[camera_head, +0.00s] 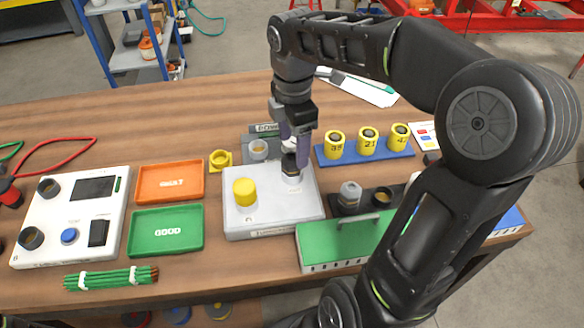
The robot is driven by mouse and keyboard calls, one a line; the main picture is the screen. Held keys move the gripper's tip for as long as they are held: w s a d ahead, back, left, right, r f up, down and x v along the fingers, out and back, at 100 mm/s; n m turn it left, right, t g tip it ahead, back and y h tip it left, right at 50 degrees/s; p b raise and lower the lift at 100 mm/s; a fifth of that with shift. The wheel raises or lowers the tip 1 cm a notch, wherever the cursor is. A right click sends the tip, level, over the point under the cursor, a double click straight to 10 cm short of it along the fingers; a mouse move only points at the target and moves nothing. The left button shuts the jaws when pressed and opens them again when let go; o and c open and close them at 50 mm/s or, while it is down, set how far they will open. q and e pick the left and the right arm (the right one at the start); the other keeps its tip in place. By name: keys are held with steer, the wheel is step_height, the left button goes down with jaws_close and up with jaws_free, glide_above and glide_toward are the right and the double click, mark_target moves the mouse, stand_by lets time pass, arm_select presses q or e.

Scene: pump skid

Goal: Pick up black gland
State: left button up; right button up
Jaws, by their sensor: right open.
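A small black gland (290,169) stands upright at the right back of the white fixture plate (242,218), above a pale grey base. My right gripper (294,152) points down over it, with its purple-grey fingers open. The fingers are at the gland's top and partly hide it; I cannot tell whether they touch it. A yellow round cap (244,191) sits on the left of the same plate. My left gripper is not in view.
Behind the plate is a grey holder (258,150); left of it is a yellow ring (220,160). Orange (170,182) and green (166,231) trays lie left. A blue rack (384,153) with yellow cylinders, a black block with grey-topped part (350,194) and a green box (345,241) stand right.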

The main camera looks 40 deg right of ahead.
mark_target(293, 156)
steer(key=shift+w+f, duration=0.1)
steer(key=shift+f, duration=2.5)
steer(key=shift+a, duration=0.1)
jaws_close()
